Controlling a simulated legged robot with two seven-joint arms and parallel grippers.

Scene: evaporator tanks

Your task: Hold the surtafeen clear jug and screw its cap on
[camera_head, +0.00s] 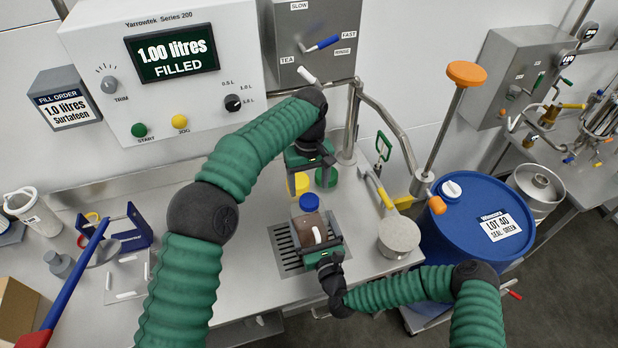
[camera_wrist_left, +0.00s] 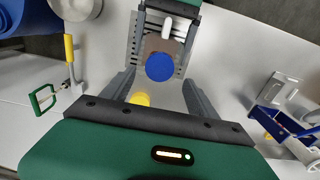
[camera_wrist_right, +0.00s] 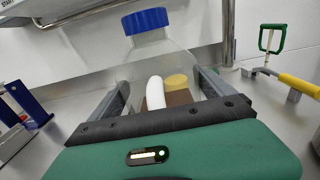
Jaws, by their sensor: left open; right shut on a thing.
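The clear jug (camera_head: 306,229) stands upright over the drain grate, with brown liquid low inside and a white handle (camera_wrist_right: 156,92). A blue cap (camera_head: 309,202) sits on its neck; how tightly I cannot tell. It shows in the right wrist view (camera_wrist_right: 146,20) and, from above, in the left wrist view (camera_wrist_left: 160,67). My right gripper (camera_head: 316,243) is shut on the jug's body, one finger on each side. My left gripper (camera_head: 310,166) is open and empty, above and behind the jug. In its wrist view the blue cap appears centred between and beyond its fingertips.
A yellow cap (camera_head: 299,183) and a green cap (camera_head: 326,177) lie behind the jug. A metal pipe (camera_head: 352,120) rises behind them. A blue bracket (camera_head: 128,232) stands left.

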